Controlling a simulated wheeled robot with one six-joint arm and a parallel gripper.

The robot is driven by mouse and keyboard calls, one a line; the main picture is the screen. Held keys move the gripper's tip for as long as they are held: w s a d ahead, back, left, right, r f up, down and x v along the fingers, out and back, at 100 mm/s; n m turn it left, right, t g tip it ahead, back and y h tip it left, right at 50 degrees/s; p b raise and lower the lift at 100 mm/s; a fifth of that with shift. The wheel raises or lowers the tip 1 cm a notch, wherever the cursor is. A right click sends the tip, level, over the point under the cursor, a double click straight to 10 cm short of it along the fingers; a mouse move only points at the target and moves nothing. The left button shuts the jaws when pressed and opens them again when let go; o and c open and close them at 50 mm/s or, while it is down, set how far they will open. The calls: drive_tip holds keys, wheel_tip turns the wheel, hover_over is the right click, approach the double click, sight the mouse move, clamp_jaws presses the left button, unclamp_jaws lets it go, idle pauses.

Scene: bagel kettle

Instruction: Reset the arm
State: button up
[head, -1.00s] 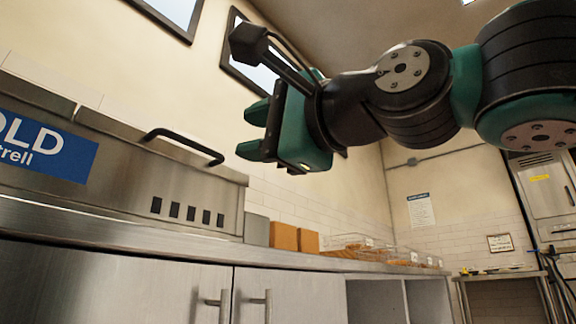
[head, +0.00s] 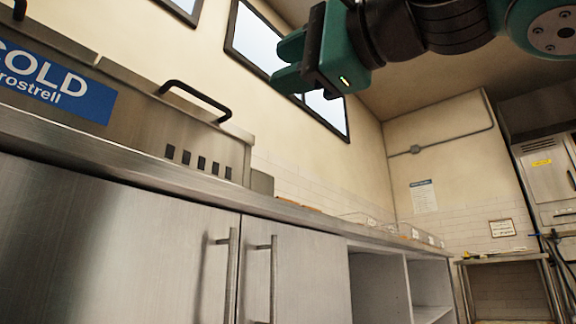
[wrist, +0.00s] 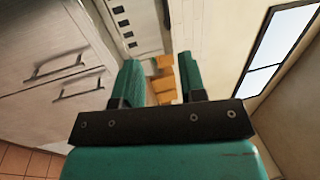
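My gripper (head: 290,64) is high in the head view, at the upper middle, in front of the wall and window. Its green fingers point left and hold nothing. In the wrist view my gripper (wrist: 160,84) shows two green fingers spread apart with a clear gap between them. Orange-brown boxes (wrist: 163,80) show in the distance through that gap, well away from the fingers.
A steel counter (head: 200,180) with cabinet doors (head: 120,240) runs along the left. A steel unit with a black handle (head: 195,98) and blue sign (head: 55,90) stands on it. Clear containers (head: 400,230) sit farther along. A small steel table (head: 505,258) stands at the back right.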

drive_tip(key=w+d+f+n+g+h+p, duration=0.1)
drive_tip(key=w+f+n+g+h+p, duration=0.3)
drive_tip(key=f+p, duration=0.4)
drive_tip(key=w+d+f+n+g+h+p, duration=0.1)
drive_tip(key=w+f+n+g+h+p, duration=0.15)
drive_tip(key=f+n+p, duration=0.45)
drive_tip(key=s+d+f+n+g+h+p, duration=0.45)
drive_tip(key=s+d+f+g+p, duration=0.25)
drive_tip(key=s+d+f+p, duration=0.5)
wheel_tip(320, 180, up, 38)
drive_tip(key=a+p, duration=0.2)
drive_tip(key=p, duration=3.6)
drive_tip(key=shift+s+f+y, duration=0.15)
drive_tip(key=shift+s+y, duration=0.25)
drive_tip(key=shift+a, duration=0.1)
